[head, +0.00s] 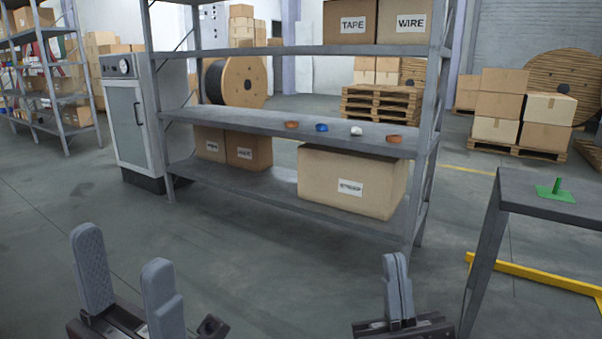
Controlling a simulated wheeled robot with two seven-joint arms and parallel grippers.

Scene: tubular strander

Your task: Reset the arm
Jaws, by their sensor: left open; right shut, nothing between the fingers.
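My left gripper (127,282) is at the lower left with its two grey fingers spread apart and nothing between them. My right gripper (397,287) is at the lower centre right with its fingers together and nothing held. Both grippers are over open floor in front of the metal shelf rack, apart from it. The arms behind the grippers are mostly below the picture edge.
A grey shelf rack (260,122) holds orange, blue and white small items (322,127) and cardboard boxes (352,182). A grey table (545,200) with a green peg stand (556,191) is at the right. A yellow floor bar (535,275) lies beyond it. Floor is clear between.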

